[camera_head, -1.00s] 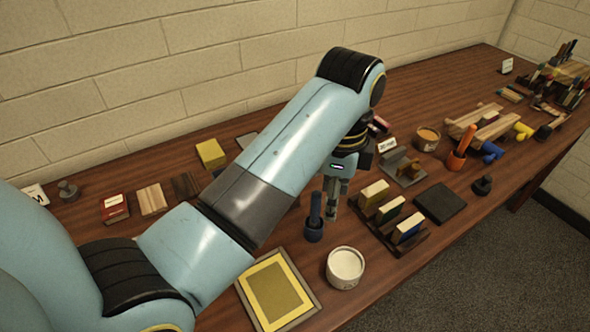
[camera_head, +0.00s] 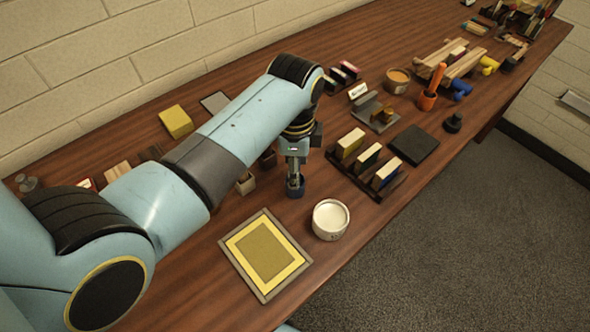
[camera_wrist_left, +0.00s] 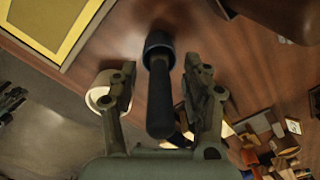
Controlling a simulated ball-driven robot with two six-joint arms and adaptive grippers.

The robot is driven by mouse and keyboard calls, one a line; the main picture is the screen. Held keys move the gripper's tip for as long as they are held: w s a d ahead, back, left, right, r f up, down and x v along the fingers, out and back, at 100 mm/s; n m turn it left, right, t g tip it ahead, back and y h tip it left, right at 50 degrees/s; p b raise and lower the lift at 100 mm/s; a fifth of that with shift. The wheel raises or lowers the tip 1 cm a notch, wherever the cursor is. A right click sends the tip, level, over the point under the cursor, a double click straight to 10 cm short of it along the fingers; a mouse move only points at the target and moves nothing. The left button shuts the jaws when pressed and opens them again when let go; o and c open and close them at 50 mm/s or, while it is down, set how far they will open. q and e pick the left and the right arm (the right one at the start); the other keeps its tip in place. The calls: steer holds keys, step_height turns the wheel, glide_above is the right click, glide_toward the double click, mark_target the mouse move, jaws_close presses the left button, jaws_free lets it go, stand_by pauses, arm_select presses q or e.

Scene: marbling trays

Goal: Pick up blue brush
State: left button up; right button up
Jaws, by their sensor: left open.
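The blue brush (camera_wrist_left: 160,95) stands upright in a small dark blue holder (camera_head: 295,192). In the left wrist view its handle points toward the camera, and the holder (camera_wrist_left: 158,45) is at the far end. My left gripper (camera_wrist_left: 154,76) is open, with one finger on each side of the handle. I cannot tell whether either finger touches it. In the head view, my left gripper (camera_head: 294,172) is directly above the holder and hides most of the brush. My right gripper is not in view.
A white round tub (camera_head: 330,219) stands close to the right of the holder. A yellow-bordered tray (camera_head: 243,271) lies in front. A rack of blocks (camera_head: 365,177) and a dark flat pad (camera_head: 415,144) are to the right. A yellow block (camera_head: 176,122) is behind my arm.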

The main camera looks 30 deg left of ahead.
arm_select(q)
steer(key=shift+f, duration=0.65)
jaws_close()
step_height(320, 180, up, 10)
steer(key=shift+r+b, duration=0.1)
steer(key=shift+b, duration=0.3)
